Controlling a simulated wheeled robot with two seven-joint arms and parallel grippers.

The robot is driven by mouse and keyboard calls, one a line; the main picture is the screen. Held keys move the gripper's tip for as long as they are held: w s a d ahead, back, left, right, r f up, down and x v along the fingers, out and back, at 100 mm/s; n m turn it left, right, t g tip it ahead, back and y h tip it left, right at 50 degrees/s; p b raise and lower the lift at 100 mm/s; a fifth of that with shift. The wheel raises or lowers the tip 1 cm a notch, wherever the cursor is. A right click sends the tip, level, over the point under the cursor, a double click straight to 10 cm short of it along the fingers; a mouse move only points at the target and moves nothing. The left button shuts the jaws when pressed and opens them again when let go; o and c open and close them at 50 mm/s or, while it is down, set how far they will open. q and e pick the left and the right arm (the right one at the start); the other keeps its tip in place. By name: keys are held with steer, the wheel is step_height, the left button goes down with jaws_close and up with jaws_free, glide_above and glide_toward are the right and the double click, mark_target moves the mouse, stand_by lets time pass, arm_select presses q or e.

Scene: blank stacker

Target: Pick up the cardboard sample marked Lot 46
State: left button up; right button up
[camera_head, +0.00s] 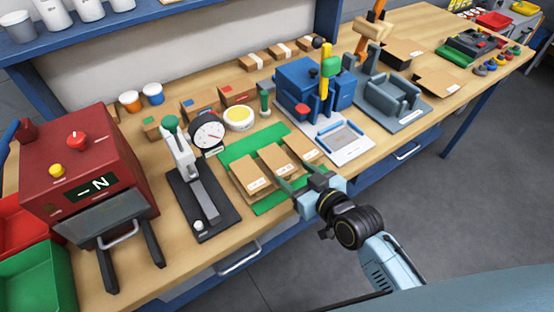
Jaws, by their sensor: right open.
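Three brown cardboard samples lie side by side in a row on a green mat (268,207) on the workbench: a left one (249,168), a middle one (277,161) and a right one (302,148). Each has a small white label; the print is too small to read, so I cannot tell which is Lot 46. My right gripper (286,184) is open, with its fingers at the front right of the samples, near the middle and right ones. Nothing shows between its fingers. My left gripper is not in view.
A red machine (80,165) is farther left. A blue machine (307,84) on a white base stands right of the mat.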

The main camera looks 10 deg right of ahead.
mark_target(277, 160)
steer(key=x, duration=0.7)
steer(key=shift+w+a+f, duration=0.1)
steer(key=shift+w, duration=0.05)
steer(key=c, duration=0.6)
